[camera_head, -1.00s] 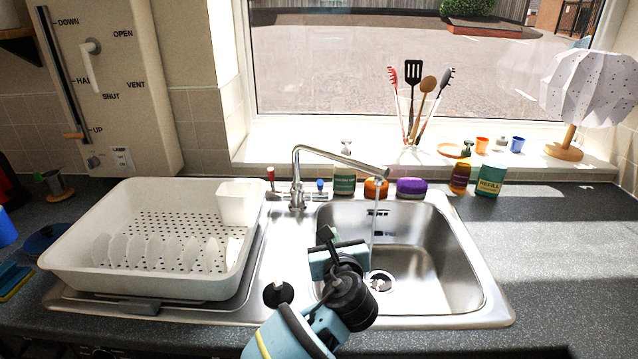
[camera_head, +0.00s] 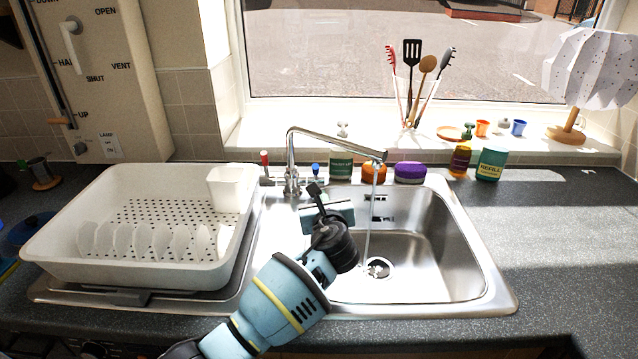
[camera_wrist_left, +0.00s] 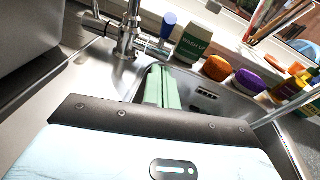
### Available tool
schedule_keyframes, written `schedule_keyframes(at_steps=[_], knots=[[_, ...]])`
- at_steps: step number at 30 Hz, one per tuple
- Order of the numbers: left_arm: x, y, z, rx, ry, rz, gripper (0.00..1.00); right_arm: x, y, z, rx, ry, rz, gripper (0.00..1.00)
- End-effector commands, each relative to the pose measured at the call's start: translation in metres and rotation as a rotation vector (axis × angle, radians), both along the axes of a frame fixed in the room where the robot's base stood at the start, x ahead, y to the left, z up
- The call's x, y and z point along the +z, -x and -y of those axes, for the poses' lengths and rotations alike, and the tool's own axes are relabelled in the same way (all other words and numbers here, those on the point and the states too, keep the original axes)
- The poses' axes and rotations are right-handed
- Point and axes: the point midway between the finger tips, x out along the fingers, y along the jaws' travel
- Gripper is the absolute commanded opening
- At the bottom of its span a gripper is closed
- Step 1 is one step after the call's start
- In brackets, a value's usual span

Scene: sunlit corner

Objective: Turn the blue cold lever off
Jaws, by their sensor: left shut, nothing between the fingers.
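The blue cold lever (camera_head: 316,169) stands upright at the right side of the tap's base, behind the sink. It also shows in the left wrist view (camera_wrist_left: 168,24), to the right of the tap column. The chrome tap (camera_head: 291,165) has its spout out over the sink, and a thin stream of water (camera_head: 368,220) falls from it. My left gripper (camera_head: 316,192) is over the sink's left edge, in front of the lever and apart from it. In the left wrist view its green fingers (camera_wrist_left: 166,86) are closed together with nothing between them. My right gripper is out of view.
A red lever (camera_head: 265,159) is on the tap's left. A white dish rack (camera_head: 65,235) stands left of the sink (camera_head: 475,240). A wash-up container (camera_head: 341,164), an orange item (camera_head: 374,173) and a purple item (camera_head: 410,172) stand close right of the blue lever.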

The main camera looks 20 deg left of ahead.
Motion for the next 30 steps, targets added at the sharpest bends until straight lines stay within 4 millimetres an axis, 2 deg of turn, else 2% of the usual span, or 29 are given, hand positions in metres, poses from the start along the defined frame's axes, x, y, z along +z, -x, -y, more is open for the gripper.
schedule_keyframes(at_steps=[2, 6, 9, 26, 30], knots=[[-0.005, -0.013, -0.006, 0.000, -0.001, -0.003, 0.00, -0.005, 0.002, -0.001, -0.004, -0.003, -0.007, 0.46], [0.011, -0.027, -0.014, 0.000, 0.001, 0.002, 0.00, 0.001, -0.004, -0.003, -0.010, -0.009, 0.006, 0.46], [0.017, -0.034, -0.018, 0.000, 0.000, 0.001, 0.00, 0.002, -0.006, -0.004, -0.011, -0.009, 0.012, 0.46], [0.021, -0.041, -0.021, -0.001, 0.000, -0.001, 0.00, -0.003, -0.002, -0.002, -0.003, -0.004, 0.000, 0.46], [0.020, -0.053, -0.021, -0.001, -0.001, -0.004, 0.00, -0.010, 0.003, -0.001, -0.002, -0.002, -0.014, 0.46]])
